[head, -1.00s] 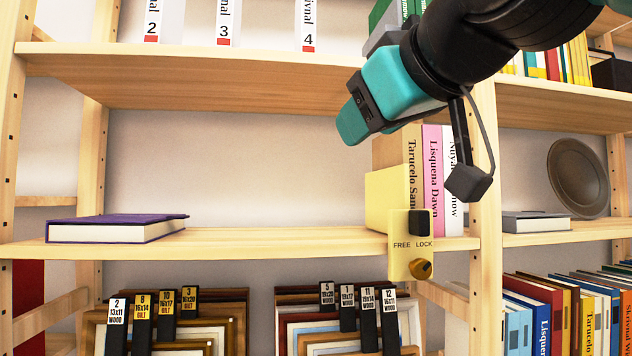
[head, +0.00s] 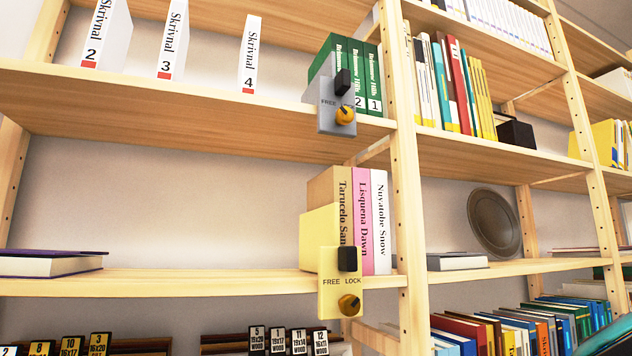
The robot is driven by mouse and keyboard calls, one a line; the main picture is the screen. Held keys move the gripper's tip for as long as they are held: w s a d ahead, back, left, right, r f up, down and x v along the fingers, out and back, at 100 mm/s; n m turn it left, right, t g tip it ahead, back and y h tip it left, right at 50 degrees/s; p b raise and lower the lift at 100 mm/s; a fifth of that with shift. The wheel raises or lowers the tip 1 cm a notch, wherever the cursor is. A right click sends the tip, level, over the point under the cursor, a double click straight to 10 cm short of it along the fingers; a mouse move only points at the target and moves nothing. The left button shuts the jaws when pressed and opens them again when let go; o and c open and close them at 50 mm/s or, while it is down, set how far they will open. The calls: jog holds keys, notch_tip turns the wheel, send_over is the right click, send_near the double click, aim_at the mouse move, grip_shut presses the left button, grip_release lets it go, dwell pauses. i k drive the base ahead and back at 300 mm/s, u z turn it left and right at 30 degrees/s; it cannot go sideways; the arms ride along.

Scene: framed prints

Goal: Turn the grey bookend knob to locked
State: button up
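The grey bookend (head: 328,120) stands on the upper shelf, at the left end of several green books (head: 370,75). Its orange knob (head: 345,115) is on the front plate, below a black block (head: 342,82). The word FREE shows left of the block; the rest of the label is mostly hidden. The knob's pointer is too small to read surely.
A yellow bookend (head: 328,302) with its own orange knob (head: 349,305) sits on the shelf below, beside several books. A wooden upright (head: 405,180) stands just right of both bookends. The space before the shelves is open.

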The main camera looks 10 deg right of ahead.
aim_at(345, 116)
jog(key=u, duration=1.3)
jog(key=k, duration=0.45)
jog(key=z, duration=1)
